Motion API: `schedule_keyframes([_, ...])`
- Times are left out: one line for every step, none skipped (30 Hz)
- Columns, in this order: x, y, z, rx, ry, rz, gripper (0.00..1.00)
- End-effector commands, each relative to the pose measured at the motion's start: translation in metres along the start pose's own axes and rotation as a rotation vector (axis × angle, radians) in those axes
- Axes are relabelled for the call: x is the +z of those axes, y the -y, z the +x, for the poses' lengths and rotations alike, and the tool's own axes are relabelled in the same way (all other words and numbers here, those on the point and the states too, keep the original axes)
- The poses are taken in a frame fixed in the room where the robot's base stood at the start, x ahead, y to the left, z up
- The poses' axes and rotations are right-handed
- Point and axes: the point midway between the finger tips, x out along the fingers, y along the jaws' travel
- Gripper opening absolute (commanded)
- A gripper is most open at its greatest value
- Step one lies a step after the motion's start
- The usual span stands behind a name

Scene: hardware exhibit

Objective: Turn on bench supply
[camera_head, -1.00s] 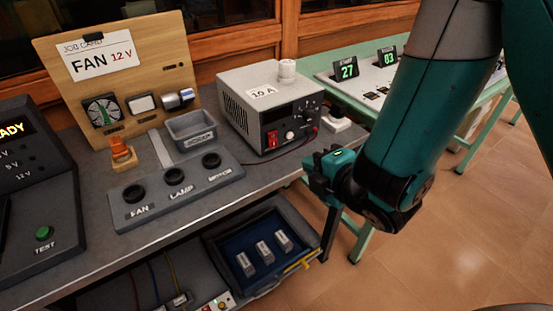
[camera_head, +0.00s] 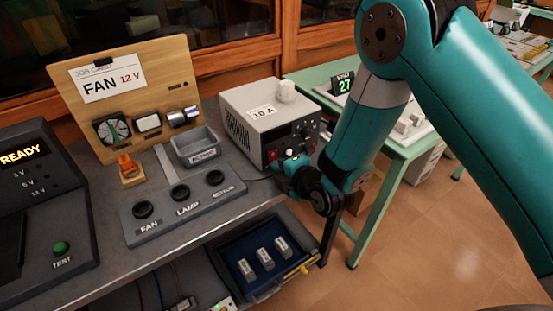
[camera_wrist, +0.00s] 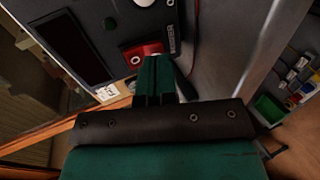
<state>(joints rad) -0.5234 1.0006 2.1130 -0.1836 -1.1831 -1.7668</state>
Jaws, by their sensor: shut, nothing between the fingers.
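The bench supply (camera_head: 258,98) is a grey box with a "10 A" label, standing at the right end of the bench. Its dark front panel has a red rocker switch (camera_wrist: 141,52), seen large in the wrist view just beyond my fingertips. My gripper (camera_head: 281,172) is in front of the lower part of that panel and hides some of it in the head view. In the wrist view my gripper (camera_wrist: 154,62) is shut and empty, with its tips at or very near the switch's lower edge. I cannot tell whether they touch.
A socket panel (camera_head: 163,224) marked FAN and LAMP lies left of my gripper, with a grey bin (camera_head: 197,148) behind it. A tester (camera_head: 30,253) reading READY stands at far left. An open blue drawer (camera_head: 228,254) sits below the bench. A green table (camera_head: 388,168) is at right.

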Motion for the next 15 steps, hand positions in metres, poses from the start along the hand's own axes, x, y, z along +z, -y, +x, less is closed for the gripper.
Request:
schedule_keyframes([0.0000, 0.0010, 0.0042, 0.000, 0.000, -0.001, 0.00])
schedule_keyframes([0.0001, 0.0011, 0.0056, 0.000, 0.001, 0.000, 0.00])
schedule_keyframes([0.0001, 0.0010, 0.0072, 0.000, 0.001, 0.000, 0.00])
schedule_keyframes([0.0002, 0.0009, 0.0081, 0.000, 0.001, 0.000, 0.00])
schedule_keyframes([0.0002, 0.0008, 0.0087, 0.000, 0.001, 0.000, 0.00])
schedule_keyframes([0.0003, 0.0008, 0.0091, 0.000, 0.001, 0.000, 0.00])
schedule_keyframes([0.0003, 0.0009, 0.0092, 0.000, 0.001, 0.000, 0.00])
schedule_keyframes([0.0004, 0.0009, 0.0092, 0.000, 0.001, 0.000, 0.00])
schedule_keyframes([0.0004, 0.0009, 0.0091, 0.000, 0.001, 0.000, 0.00])
schedule_keyframes([0.0004, 0.0010, 0.0091, 0.000, 0.001, 0.000, 0.00])
schedule_keyframes([0.0005, 0.0010, 0.0090, 0.000, 0.001, 0.000, 0.00])
schedule_keyframes([0.0005, 0.0010, 0.0090, -0.001, 0.001, 0.001, 0.00])
schedule_keyframes([0.0005, 0.0011, 0.0089, -0.001, 0.001, 0.001, 0.00])
schedule_keyframes([0.0005, 0.0013, 0.0090, 0.000, 0.001, 0.001, 0.00])
schedule_keyframes([0.0006, 0.0022, 0.0095, 0.002, 0.002, 0.001, 0.00])
